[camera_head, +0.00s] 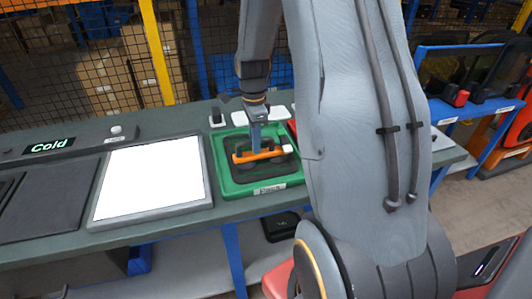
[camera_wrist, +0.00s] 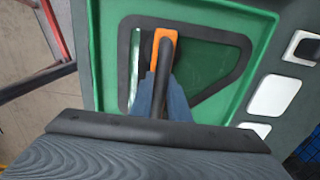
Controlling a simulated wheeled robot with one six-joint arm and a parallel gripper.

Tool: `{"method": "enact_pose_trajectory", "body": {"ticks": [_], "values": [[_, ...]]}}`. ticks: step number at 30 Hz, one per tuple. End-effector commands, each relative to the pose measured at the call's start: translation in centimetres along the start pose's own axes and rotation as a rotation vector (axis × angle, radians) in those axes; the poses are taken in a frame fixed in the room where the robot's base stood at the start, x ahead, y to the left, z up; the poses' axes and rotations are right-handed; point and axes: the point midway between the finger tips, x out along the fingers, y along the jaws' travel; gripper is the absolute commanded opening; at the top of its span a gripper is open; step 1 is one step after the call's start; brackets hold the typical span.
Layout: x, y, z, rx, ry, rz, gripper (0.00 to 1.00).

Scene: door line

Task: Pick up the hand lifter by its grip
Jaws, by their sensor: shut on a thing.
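The hand lifter (camera_head: 243,158) has an orange bar and a dark grip. It lies across a dark-rimmed pane in a green tray (camera_head: 222,187) on the bench. In the wrist view, the lifter's orange end (camera_wrist: 163,37) and black grip show over the pane (camera_wrist: 208,62), a green see-through piece with a black rim. My gripper (camera_head: 256,149) reaches down from above onto the lifter. In the wrist view my gripper (camera_wrist: 160,92) has its two blue-grey fingers on either side of the black grip, shut on it. The lifter's near part is hidden behind my wrist.
A bright white panel (camera_head: 152,180) lies left of the tray, with a "Cold" display (camera_head: 50,145) behind its left side. A rack with dark panes (camera_head: 490,75) is at right.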

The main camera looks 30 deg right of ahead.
Motion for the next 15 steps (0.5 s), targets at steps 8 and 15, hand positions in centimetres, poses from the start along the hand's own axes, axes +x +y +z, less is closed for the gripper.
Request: {"method": "enact_pose_trajectory", "body": {"ticks": [8,15], "values": [[-0.4,0.0,0.0,0.0,0.0,-0.001,0.0],[-1.6,0.0,0.0,0.0,0.0,-0.002,0.0]]}}
